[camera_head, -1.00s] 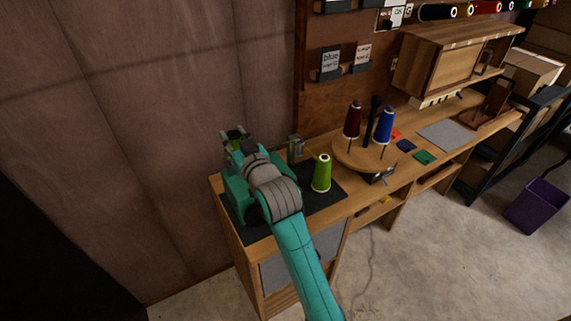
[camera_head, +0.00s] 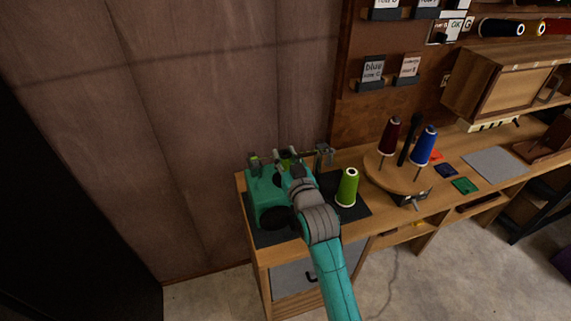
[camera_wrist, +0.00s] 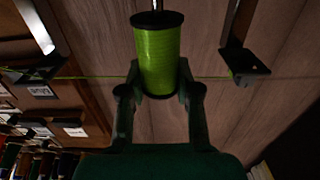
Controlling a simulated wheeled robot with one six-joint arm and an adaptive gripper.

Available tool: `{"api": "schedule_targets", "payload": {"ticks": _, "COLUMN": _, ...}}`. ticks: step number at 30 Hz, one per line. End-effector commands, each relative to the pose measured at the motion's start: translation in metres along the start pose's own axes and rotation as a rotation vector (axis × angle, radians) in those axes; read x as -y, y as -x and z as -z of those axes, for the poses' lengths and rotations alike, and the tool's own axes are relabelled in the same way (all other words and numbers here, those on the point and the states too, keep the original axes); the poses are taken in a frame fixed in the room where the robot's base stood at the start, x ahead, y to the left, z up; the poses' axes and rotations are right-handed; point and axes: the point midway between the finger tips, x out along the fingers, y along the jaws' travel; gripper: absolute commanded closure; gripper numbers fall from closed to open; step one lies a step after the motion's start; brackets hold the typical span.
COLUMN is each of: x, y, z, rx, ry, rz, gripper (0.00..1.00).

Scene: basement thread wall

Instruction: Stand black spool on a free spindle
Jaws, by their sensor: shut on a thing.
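My gripper (camera_wrist: 160,88) is shut on a green spool with black end rims (camera_wrist: 157,55) in the wrist view. A shiny pin shows at the spool's top end, and green thread runs out to both sides. A round wooden stand (camera_head: 378,174) carries a maroon cone (camera_head: 390,136) and a blue cone (camera_head: 424,146) on thin rods around a dark post.
A green cone (camera_head: 347,187) stands on a dark mat beside my arm. Two dark brackets (camera_wrist: 244,65) flank the held spool. A wooden cabinet (camera_head: 510,82) and a grey mat (camera_head: 495,162) are farther right.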

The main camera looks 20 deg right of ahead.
Motion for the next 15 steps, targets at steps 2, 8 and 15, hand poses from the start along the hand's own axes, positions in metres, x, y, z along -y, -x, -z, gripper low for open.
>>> {"api": "schedule_targets", "payload": {"ticks": 2, "x": 0.0, "y": 0.0, "z": -0.013, "rx": 0.004, "ry": 0.0, "rz": 0.0, "gripper": 0.81}}
{"api": "schedule_targets", "payload": {"ticks": 8, "x": 0.0, "y": 0.0, "z": -0.028, "rx": 0.001, "ry": 0.0, "rz": 0.0, "gripper": 0.81}}
{"api": "schedule_targets", "payload": {"ticks": 15, "x": 0.0, "y": 0.0, "z": -0.028, "rx": 0.001, "ry": 0.0, "rz": 0.0, "gripper": 0.81}}
